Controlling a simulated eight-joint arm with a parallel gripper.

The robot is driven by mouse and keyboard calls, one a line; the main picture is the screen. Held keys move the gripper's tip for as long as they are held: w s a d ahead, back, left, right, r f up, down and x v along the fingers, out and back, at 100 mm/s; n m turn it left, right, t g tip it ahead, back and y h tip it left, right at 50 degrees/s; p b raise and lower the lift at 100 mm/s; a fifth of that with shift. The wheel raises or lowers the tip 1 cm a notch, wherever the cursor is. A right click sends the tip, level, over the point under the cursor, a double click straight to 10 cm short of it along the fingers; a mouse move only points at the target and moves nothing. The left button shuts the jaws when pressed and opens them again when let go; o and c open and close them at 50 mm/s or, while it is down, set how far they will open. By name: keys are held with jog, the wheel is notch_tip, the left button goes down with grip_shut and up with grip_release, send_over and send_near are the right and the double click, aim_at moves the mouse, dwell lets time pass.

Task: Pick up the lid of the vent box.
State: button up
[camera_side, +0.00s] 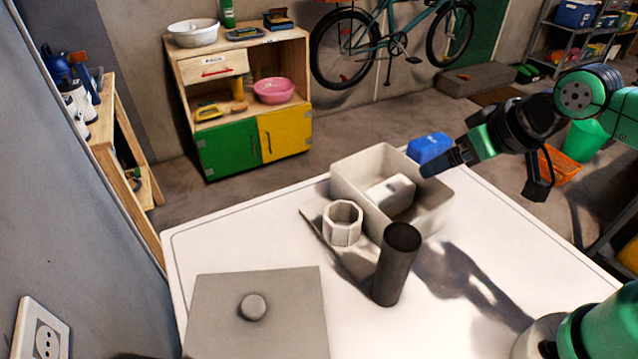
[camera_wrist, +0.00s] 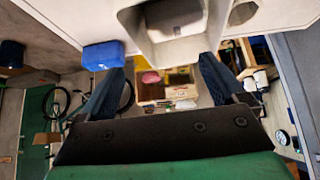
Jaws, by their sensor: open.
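A flat grey square lid with a round knob (camera_side: 253,307) lies on the white table at the front left in the side view. The open beige box (camera_side: 358,165) stands farther back, with a white block (camera_side: 390,192) inside it. It also shows at the top of the wrist view (camera_wrist: 150,47). My gripper (camera_side: 430,170) is above the box's right rear side, far from the lid, with its fingers seen edge-on. In the wrist view my gripper (camera_wrist: 163,65) has its two fingers wide apart with nothing between them. The lid is not in the wrist view.
A pale octagonal cup (camera_side: 342,224) and an upright dark cylinder (camera_side: 396,264) stand between the lid and the box. A blue block (camera_side: 429,147) sits behind the box. The table (camera_side: 450,320) is clear at the front right. A wooden cabinet (camera_side: 240,100) stands beyond.

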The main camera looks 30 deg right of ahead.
dwell(0.4)
jog(key=shift+c, duration=1.2)
